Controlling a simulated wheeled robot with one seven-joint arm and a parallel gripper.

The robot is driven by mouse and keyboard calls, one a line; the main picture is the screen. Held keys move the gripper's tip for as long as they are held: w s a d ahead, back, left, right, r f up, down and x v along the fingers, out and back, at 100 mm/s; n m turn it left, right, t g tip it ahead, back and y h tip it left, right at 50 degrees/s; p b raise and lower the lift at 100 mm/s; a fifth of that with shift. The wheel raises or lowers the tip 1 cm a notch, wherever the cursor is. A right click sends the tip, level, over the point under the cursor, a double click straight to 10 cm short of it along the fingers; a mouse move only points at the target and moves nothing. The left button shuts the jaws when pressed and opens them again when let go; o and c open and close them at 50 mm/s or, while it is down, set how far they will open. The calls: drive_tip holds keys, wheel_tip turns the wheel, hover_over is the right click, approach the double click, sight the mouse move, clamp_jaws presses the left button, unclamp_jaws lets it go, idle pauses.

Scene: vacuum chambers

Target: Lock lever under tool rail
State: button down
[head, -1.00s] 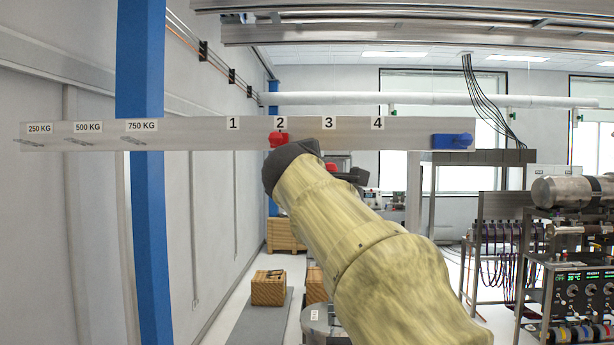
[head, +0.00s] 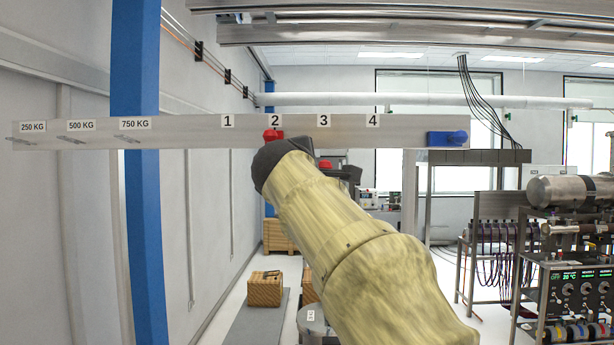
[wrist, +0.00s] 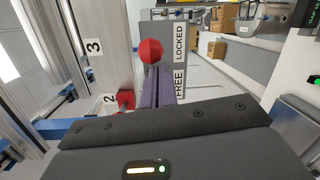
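A red ball knob (wrist: 151,51) of the lock lever shows in the wrist view, beside a grey plate (wrist: 178,28) marked LOCKED and FREE. The knob is nearer the LOCKED end in the picture. My gripper (wrist: 158,78) has its purple-grey fingers close together, pointing at the knob. Their tips lie just below the knob in the picture; I cannot tell whether they touch it. The long tool rail (head: 400,131) runs across the head view. A red knob (head: 325,165) shows below it near mark 3. My arm hides most of the gripper there.
A red piece (head: 272,135) sits at mark 2 on the rail and also shows in the wrist view (wrist: 126,99). A blue piece (head: 447,138) is at the rail's right end. A blue post (head: 143,220) stands left. Equipment racks (head: 575,270) stand right.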

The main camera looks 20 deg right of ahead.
drive_tip(key=s+a+b, duration=0.2)
drive_tip(key=s+b, duration=0.2)
drive_tip(key=s, duration=0.5)
drive_tip(key=shift+s+a, duration=0.15)
drive_tip(key=shift+f, duration=0.1)
drive_tip(key=w+a+f+m+g+y, duration=0.1)
drive_tip(key=w+a+f+g+y, duration=0.1)
drive_tip(key=f, duration=0.8)
drive_tip(key=w+a+f+m+g+y, duration=0.1)
drive_tip(key=w+a+f+y, duration=0.1)
drive_tip(key=f, duration=0.9)
drive_tip(key=w+a+f+m+g+y, duration=0.1)
drive_tip(key=w+a+f+g+y, duration=0.1)
drive_tip(key=f, duration=0.8)
drive_tip(key=s+a+f+m+g+y, duration=0.1)
drive_tip(key=s+f+m+g, duration=0.1)
drive_tip(key=s+f, duration=0.4)
drive_tip(key=s+a+f+m+g+y, duration=0.1)
drive_tip(key=s+f+m, duration=0.4)
drive_tip(key=f, duration=0.8)
drive_tip(key=s+a+f+m+g+y, duration=0.1)
drive_tip(key=s+f+m+g, duration=0.2)
drive_tip(key=s+f, duration=0.3)
wheel_tip(320, 180, down, 4)
drive_tip(key=shift+s+f+g, duration=0.15)
drive_tip(key=shift+s+g, duration=0.15)
drive_tip(key=shift+g, duration=0.2)
